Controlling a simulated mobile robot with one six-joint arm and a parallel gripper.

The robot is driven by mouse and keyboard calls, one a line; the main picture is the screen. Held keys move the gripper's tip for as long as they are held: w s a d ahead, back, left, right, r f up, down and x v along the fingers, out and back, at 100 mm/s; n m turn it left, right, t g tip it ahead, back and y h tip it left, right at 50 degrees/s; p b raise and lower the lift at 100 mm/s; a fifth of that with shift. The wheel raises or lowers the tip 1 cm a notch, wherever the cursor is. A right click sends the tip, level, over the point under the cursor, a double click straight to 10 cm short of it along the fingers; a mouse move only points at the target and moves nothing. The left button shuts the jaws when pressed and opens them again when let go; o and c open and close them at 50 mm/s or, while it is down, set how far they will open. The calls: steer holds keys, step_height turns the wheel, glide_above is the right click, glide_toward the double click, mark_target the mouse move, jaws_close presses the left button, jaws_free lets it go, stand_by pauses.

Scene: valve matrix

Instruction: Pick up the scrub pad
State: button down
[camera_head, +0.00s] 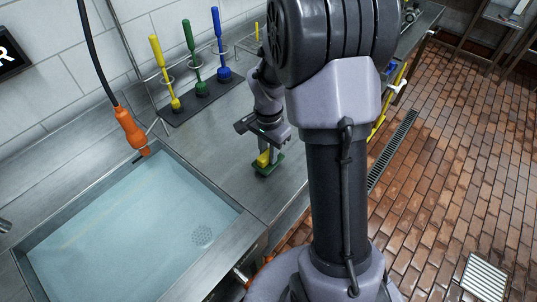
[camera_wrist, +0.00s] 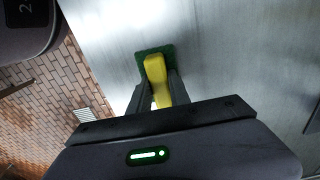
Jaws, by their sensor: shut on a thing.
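The scrub pad (camera_head: 268,167) has a green base and a yellow grip. In the head view it is on or just above the steel counter, right of the sink; I cannot tell whether it touches the counter. My gripper (camera_head: 265,150) points down at it from above. In the wrist view the green base of the scrub pad (camera_wrist: 146,54) shows beyond the yellow grip, and my gripper (camera_wrist: 155,90) is shut on that grip, one finger on each side. The fingers hide part of the grip.
A sink (camera_head: 130,235) full of water lies to the left. Yellow, green and blue brushes (camera_head: 190,65) stand in a rack behind on the counter (camera_head: 215,125). An orange spray handle (camera_head: 131,128) hangs over the sink's back edge. Brick-coloured floor (camera_head: 450,150) lies to the right.

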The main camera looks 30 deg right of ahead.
steer(key=shift+s+a+r+p, duration=0.1)
steer(key=shift+s+r+p, duration=0.1)
steer(key=shift+r, duration=0.4)
steer(key=shift+s+a+r+p, duration=0.1)
steer(key=shift+s+r+p, duration=0.1)
steer(key=shift+r, duration=0.4)
steer(key=s+a, duration=0.2)
steer(key=s, duration=0.2)
steer(key=s+a+p, duration=0.1)
steer(key=s, duration=0.4)
steer(key=s+a+r, duration=0.1)
steer(key=s+a, duration=0.1)
steer(key=s, duration=0.3)
steer(key=shift+a, duration=0.35)
